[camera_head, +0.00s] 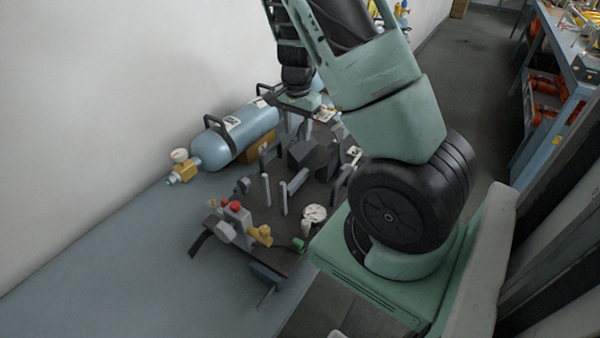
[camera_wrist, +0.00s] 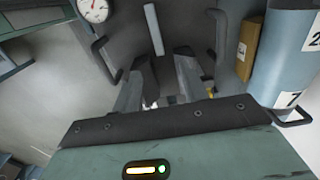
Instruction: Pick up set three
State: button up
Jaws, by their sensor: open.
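A dark plate with breathing gear (camera_head: 325,165) lies on the blue-grey bench; it bears dark blocks, upright light posts, a white dial gauge (camera_head: 314,213), a red knob (camera_head: 235,206) and a yellow fitting (camera_head: 260,235). I cannot read a number three on it. My gripper (camera_head: 309,124) points down over its far part. In the wrist view my gripper (camera_wrist: 160,78) is open with nothing clearly between the fingers. The plate's dark surface (camera_wrist: 185,30), a light bar (camera_wrist: 153,28) and the gauge (camera_wrist: 94,8) show beyond them. I cannot tell whether the fingers touch anything.
A light blue cylinder (camera_head: 235,133) with black handles and a yellow valve (camera_head: 184,171) lies by the wall, beside the plate. In the wrist view the cylinder (camera_wrist: 280,60) carries number labels. The bench front-left (camera_head: 130,270) is clear. A cluttered blue workbench (camera_head: 560,50) stands right.

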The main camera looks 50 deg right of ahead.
jog(key=p, duration=0.2)
send_over(299, 175)
notch_tip(299, 175, down, 11)
jog(key=shift+w+a+f, duration=0.1)
jog(key=shift+w+f, duration=0.05)
jog(key=shift+s+f+p, duration=0.15)
jog(key=shift+f+p, duration=0.1)
jog(key=shift+f, duration=1.1)
jog(key=shift+s+f+p, duration=0.15)
jog(key=shift+f+p, duration=0.1)
jog(key=shift+f, duration=1.05)
jog(key=shift+c, duration=0.3)
grip_shut()
jog(key=shift+w+r, duration=0.1)
